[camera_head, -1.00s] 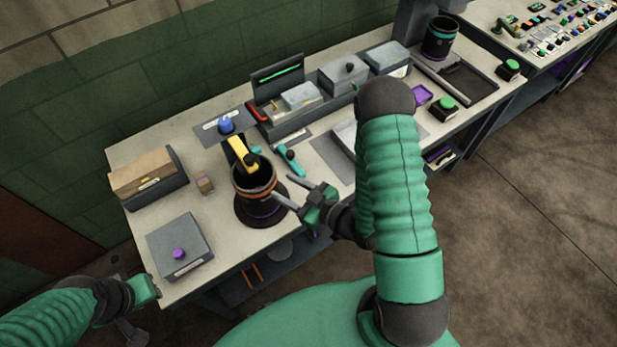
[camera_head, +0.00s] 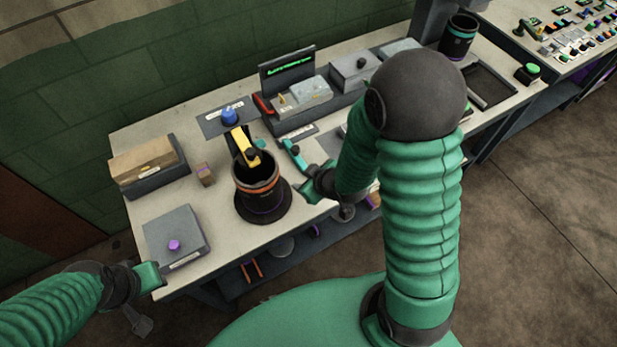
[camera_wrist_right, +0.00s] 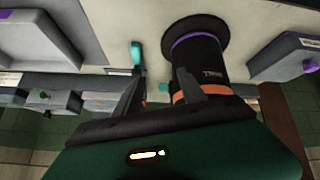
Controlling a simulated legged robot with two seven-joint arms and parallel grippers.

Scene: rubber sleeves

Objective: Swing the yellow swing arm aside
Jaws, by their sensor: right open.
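The yellow swing arm (camera_head: 243,147) reaches over the mouth of a black cylinder (camera_head: 258,190) with an orange rim, which stands on a round dark base. My right gripper (camera_head: 306,190) is just right of the cylinder, with its fingers partly hidden in the head view. In the right wrist view, the gripper (camera_wrist_right: 160,82) is open and empty. One finger overlaps the cylinder (camera_wrist_right: 204,62) in the picture; I cannot tell whether they touch. The swing arm is not distinguishable there. My left gripper (camera_head: 148,277) is at the table's front left corner, its jaws unclear.
A teal handle (camera_head: 293,155) lies close to the right gripper. A blue knob (camera_head: 229,117) stands behind the swing arm. A grey box with a purple knob (camera_head: 174,244) and a wooden block (camera_head: 142,166) are at left.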

